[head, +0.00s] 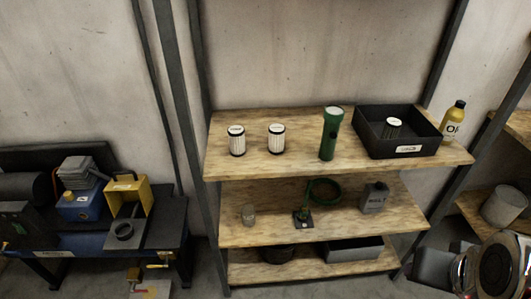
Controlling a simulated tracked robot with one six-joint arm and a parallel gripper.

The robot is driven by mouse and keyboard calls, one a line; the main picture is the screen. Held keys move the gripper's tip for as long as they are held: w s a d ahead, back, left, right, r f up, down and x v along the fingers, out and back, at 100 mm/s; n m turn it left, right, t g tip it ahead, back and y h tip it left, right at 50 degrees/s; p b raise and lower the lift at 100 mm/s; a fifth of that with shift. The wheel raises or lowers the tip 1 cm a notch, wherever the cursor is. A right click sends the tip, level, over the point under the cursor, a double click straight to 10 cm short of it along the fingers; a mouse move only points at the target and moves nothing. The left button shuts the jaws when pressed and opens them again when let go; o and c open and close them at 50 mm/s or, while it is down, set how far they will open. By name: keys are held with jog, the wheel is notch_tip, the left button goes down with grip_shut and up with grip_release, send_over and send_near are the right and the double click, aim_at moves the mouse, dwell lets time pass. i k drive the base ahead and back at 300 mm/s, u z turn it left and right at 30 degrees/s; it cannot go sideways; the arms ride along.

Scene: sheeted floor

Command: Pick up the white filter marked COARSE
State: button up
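Two white pleated filters with dark bands stand upright on the top wooden shelf (300,172): a left one (237,141) and a right one (276,139), a small gap apart. A third, similar filter (392,129) is inside a black bin (375,146) on the same shelf, its lower part hidden by the bin's front wall. The filters' markings are too small to read, so I cannot tell which says COARSE. My gripper is not in view.
A green cylinder (331,134) stands right of the two filters, and a yellow bottle (453,120) is right of the bin. Dark posts flank the shelf. A blue workbench (65,243) is at left. The shelf front before the filters is clear.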

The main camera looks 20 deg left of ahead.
aim_at(277, 131)
jog(key=k, duration=0.8)
jog(key=u, duration=1.4)
jog(key=i, duration=1.65)
jog(key=z, duration=0.05)
